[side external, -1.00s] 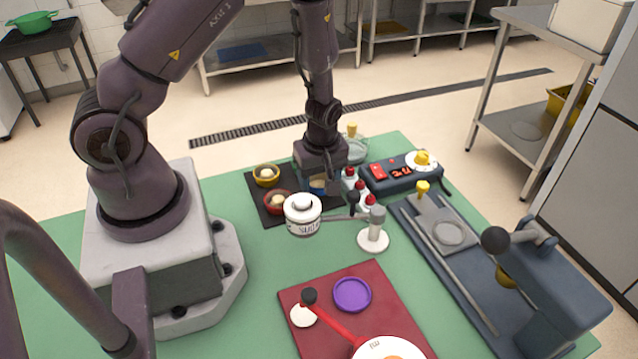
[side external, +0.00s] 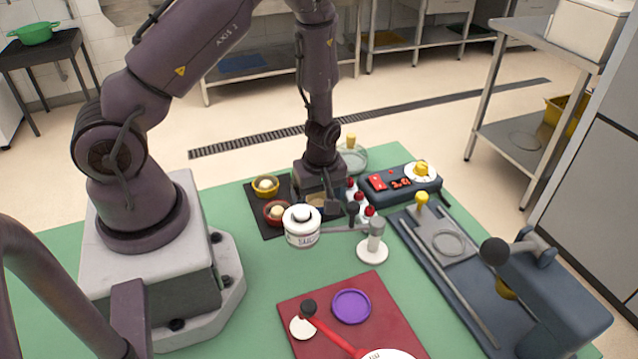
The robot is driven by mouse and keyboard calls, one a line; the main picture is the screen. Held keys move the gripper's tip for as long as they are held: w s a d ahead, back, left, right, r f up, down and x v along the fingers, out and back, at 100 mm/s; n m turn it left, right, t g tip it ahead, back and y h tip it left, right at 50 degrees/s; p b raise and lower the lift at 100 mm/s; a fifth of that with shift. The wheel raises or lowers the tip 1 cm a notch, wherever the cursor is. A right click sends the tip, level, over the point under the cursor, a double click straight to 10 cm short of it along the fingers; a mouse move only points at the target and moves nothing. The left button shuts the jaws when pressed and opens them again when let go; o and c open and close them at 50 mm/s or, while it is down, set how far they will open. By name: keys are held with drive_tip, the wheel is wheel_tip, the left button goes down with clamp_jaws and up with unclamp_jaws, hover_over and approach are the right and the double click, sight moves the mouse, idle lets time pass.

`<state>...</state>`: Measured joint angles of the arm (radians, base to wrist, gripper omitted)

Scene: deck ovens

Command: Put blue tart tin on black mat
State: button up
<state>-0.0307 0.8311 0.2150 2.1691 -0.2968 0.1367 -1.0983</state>
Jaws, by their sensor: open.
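The black mat (side external: 268,234) lies at the back left of the green table. On it stand a yellow tin (side external: 265,188) and a red tin (side external: 277,214), each with pale dough inside. My gripper (side external: 320,207) is low at the mat's right side, pointing down, with its jaws open. Pale tan filling (side external: 315,199) shows just under the gripper. The blue tart tin's wall is mostly hidden by my gripper, so I cannot tell how fully it rests on the mat.
A white lidded jar (side external: 301,227) stands close in front of my gripper. Red-capped bottles (side external: 357,203) and a scale (side external: 400,184) are to its right. A white-based stand (side external: 372,250) is nearby. A dark red board (side external: 392,312) with a purple dish (side external: 351,306) lies in front.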

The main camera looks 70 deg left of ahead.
wheel_tip(320, 180, up, 12)
drive_tip(key=d, duration=0.2)
wheel_tip(320, 180, up, 12)
drive_tip(key=m+t+h, duration=0.2)
drive_tip(key=m+t, duration=0.1)
drive_tip(key=m, duration=0.5)
hover_over(321, 210)
drive_tip(key=s+d, duration=0.2)
drive_tip(key=d, duration=0.2)
drive_tip(key=s+d+r+m+t, duration=0.2)
drive_tip(key=s+r+m, duration=0.6)
drive_tip(key=r+m, duration=0.1)
drive_tip(key=shift+s+d+r+m+t+y, duration=0.15)
drive_tip(key=shift+d+r+m+t+y, duration=0.2)
drive_tip(key=shift+m, duration=0.15)
